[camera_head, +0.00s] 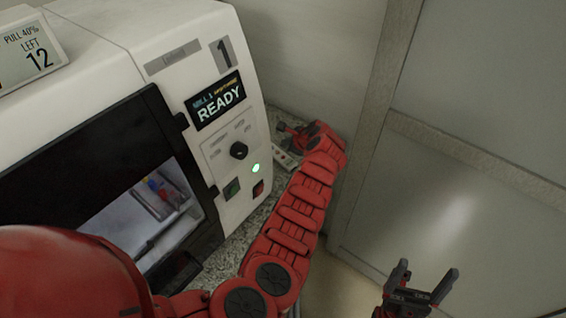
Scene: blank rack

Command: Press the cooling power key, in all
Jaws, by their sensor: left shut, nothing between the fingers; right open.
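A small pale keypad-like thing (286,158), perhaps a remote, lies on the speckled counter beside the white machine; its keys are too small to read, so I cannot tell which is the cooling power key. My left gripper (285,129) is just above it in the picture, small and partly hidden by its red wrist; it is shut and empty. Whether it touches the pale thing I cannot tell. My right gripper (421,285) is open and empty at the bottom right, well apart from the counter.
The white machine (180,40) has a READY display (218,101), a black knob (239,150), a lit green lamp (255,168), a green button (232,188) and a red button (258,188). A sign (28,52) stands on top. Grey panels (470,200) close off the right.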

